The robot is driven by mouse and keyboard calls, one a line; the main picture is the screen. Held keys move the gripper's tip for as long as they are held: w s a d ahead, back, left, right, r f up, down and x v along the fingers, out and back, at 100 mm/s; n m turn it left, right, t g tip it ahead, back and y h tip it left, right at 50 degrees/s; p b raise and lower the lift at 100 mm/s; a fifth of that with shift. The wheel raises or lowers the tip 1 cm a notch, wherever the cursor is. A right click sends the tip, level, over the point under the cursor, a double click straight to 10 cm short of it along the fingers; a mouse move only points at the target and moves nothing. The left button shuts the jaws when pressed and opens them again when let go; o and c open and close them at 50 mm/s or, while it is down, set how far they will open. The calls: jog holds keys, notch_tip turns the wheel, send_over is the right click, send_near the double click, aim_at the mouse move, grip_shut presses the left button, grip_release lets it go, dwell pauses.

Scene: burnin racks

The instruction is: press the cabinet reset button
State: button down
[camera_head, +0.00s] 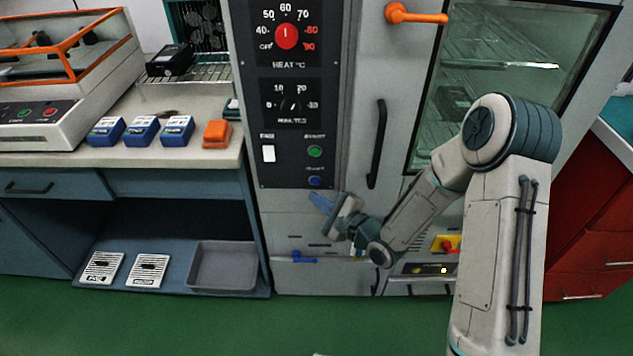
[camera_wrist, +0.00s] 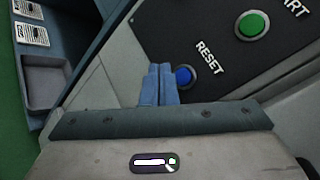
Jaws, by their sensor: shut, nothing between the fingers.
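The blue reset button (camera_head: 315,181) sits at the bottom of the black control panel (camera_head: 270,180) on the grey cabinet. In the wrist view the button (camera_wrist: 184,76) lies beside the word RESET, just past my fingertips. My gripper (camera_head: 318,201) is shut and empty, its blue fingers held together just below the button in the head view.
A red heat knob (camera_head: 287,37), a minutes dial (camera_head: 292,106) and a white switch (camera_head: 268,153) share the panel. A black door handle (camera_head: 377,143) stands to the right. A counter (camera_head: 60,157) with blue and orange items is left. A grey tray (camera_head: 222,284) lies below it.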

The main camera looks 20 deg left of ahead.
jog(key=shift+w+a, duration=0.2)
jog(key=shift+w, duration=0.9)
jog(key=shift+w, duration=0.15)
dwell(1.2)
jog(key=shift+w+r, duration=0.1)
jog(key=shift+w, duration=0.05)
jog(key=shift+w+a+r+p, duration=0.2)
jog(key=shift+w+r+p, duration=0.2)
jog(key=shift+w+r, duration=0.15)
dwell(1.3)
jog(key=shift+s+d, duration=0.1)
jog(key=shift+s, duration=0.05)
dwell(0.3)
jog(key=shift+s+d+f, duration=0.15)
jog(key=shift+s+f, duration=0.05)
jog(key=shift+s, duration=0.6)
jog(key=shift+s+d+f, duration=0.2)
jog(key=shift+s, duration=0.55)
jog(key=shift+s+d+f, duration=0.15)
jog(key=shift+s+f, duration=0.05)
jog(key=shift+s, duration=0.6)
